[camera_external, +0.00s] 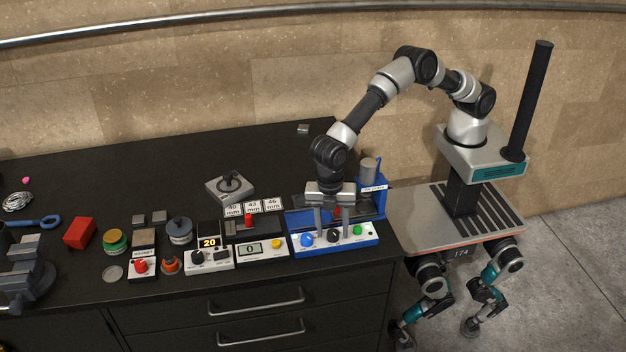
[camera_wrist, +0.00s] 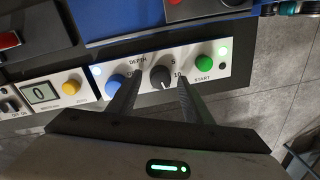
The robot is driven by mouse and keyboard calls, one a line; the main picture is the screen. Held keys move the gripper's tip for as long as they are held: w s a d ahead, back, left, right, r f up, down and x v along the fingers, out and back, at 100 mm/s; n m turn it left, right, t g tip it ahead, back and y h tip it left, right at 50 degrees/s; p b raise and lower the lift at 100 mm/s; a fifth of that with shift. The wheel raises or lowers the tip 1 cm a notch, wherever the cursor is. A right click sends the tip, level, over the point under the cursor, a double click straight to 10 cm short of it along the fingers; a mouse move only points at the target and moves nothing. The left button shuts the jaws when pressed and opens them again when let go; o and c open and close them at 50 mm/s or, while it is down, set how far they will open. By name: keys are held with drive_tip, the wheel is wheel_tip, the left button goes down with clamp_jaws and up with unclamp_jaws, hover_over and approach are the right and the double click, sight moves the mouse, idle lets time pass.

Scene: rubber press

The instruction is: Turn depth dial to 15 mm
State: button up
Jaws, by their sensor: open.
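The black depth dial (camera_wrist: 160,76) sits on the white front panel (camera_wrist: 225,64) of the blue press, between a blue knob and the green START button. The printed word DEPTH and a 10 mark show near it; the 15 mark cannot be made out. The dial's pointer is too small to read surely. My gripper (camera_wrist: 158,80) is open, with one finger on either side of the dial; whether either finger touches it cannot be told. In the external view my gripper (camera_external: 327,229) points down over the panel, and the dial (camera_external: 333,236) is partly behind a finger.
The green START button (camera_wrist: 205,62) is close right of the dial and the blue knob (camera_wrist: 116,86) close left. A gauge box reading 0 (camera_external: 258,247) with a yellow button stands left of the press (camera_external: 298,214). Other tools crowd the bench further left.

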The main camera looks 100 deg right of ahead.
sight(329, 232)
wheel_tip(329, 232, up, 17)
drive_tip(key=shift+w+d+p, duration=0.15)
drive_tip(key=shift+w+p, duration=0.3)
drive_tip(key=shift+r, duration=0.1)
drive_tip(key=s+d+r+m+t+p, duration=0.25)
drive_tip(key=s+d+r+m, duration=0.45)
drive_tip(key=s+d+r, duration=0.85)
drive_tip(key=s+d+f+m+t, duration=0.3)
drive_tip(key=s+d+m, duration=0.4)
drive_tip(key=s+d, duration=0.5)
drive_tip(key=s+f, duration=0.1)
drive_tip(key=s, duration=0.3)
drive_tip(key=shift+d+f+t+p, duration=0.15)
drive_tip(key=shift+f+t+p, duration=0.05)
drive_tip(key=shift+t+p, duration=0.15)
